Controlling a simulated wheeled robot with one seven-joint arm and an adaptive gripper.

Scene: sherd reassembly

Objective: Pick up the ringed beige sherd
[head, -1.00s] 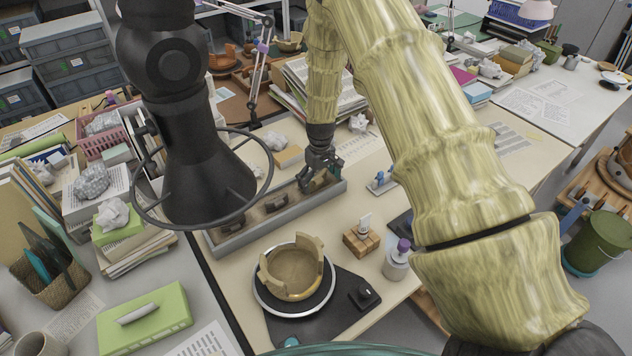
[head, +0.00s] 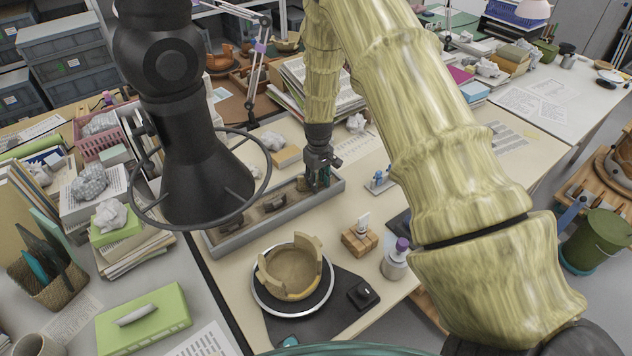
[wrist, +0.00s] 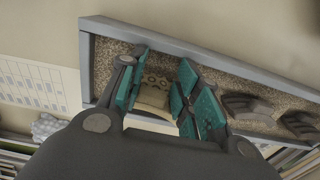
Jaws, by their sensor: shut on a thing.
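The ringed beige sherd (wrist: 156,88) lies in the sand tray (wrist: 215,51) and shows dark ring marks in the wrist view. My gripper (wrist: 160,98) has its teal-padded fingers on either side of it and is shut on it. In the head view my gripper (head: 318,182) points down into the far right end of the tray (head: 288,215). The sherd is hidden behind the fingers there. I cannot tell whether it is clear of the sand.
Other dark sherds (wrist: 247,106) lie further along the tray. A partly rebuilt beige bowl (head: 291,270) sits on a round turntable (head: 262,303) in front. A wooden block (head: 359,241) and a purple-capped jar (head: 396,262) stand right of it. A black lamp head (head: 205,185) hangs at left.

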